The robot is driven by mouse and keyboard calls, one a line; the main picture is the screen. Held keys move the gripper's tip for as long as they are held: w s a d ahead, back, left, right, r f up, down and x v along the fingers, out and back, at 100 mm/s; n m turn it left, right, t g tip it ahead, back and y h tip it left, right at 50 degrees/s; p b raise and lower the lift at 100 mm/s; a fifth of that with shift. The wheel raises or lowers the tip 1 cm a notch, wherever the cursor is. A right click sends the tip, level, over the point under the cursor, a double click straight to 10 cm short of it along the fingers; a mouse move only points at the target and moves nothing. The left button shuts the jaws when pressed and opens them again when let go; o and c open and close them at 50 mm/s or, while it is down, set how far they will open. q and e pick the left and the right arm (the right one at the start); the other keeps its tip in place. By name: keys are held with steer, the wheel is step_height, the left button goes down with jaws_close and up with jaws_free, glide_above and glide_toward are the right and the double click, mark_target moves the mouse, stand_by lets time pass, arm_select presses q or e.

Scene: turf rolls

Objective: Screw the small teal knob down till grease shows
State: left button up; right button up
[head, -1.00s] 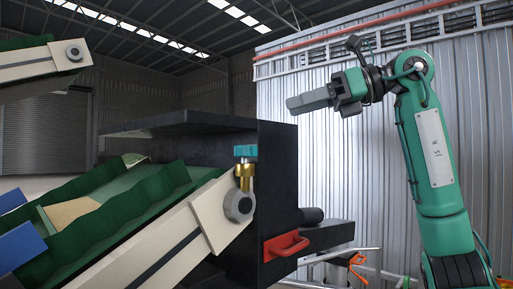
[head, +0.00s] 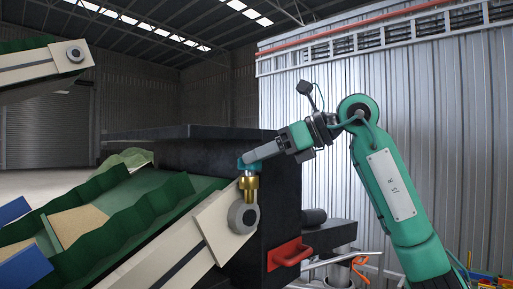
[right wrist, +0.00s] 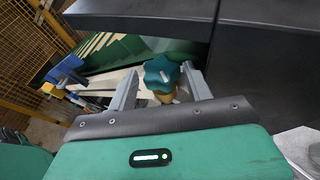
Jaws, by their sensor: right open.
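The small teal knob (head: 242,164) sits on top of a brass cup (head: 249,187) by the roller end of the conveyor; in the right wrist view the knob (right wrist: 158,76) is star-shaped. My right gripper (head: 254,157) reaches in from the right at the knob, its fingers hiding part of it in the head view. In the right wrist view its two fingers (right wrist: 160,70) are apart, one on each side of the knob, with visible gaps. The brass below the knob is mostly hidden there. My left gripper is not in view.
The cream conveyor frame (head: 200,245) with its green belt (head: 150,197) runs down to the left. Blue blocks (head: 22,270) lie at the lower left.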

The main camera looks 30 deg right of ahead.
steer(key=shift+w+a+f, duration=0.3)
steer(key=shift+w+a, duration=0.15)
steer(key=shift+w, duration=0.05)
steer(key=c, duration=0.7)
steer(key=m+t+h, duration=0.1)
steer(key=m+t+h+b, duration=0.1)
steer(key=m+h, duration=0.2)
steer(key=shift+s+a+t+b, duration=0.25)
steer(key=shift+a+t+b, duration=0.05)
steer(key=shift+t, duration=0.1)
steer(key=shift+a+m+t+h+b, duration=0.2)
steer(key=shift+m+h+b, duration=0.45)
steer(key=shift+m+h, duration=0.75)
steer(key=shift+a+m+t+h+b, duration=0.1)
steer(key=shift+m+t+h+b, duration=0.2)
steer(key=shift+m+h+b, duration=0.75)
steer(key=shift+m+h+p, duration=0.25)
steer(key=shift+h+p, duration=0.1)
steer(key=shift+h, duration=0.3)
steer(key=shift+r, duration=0.1)
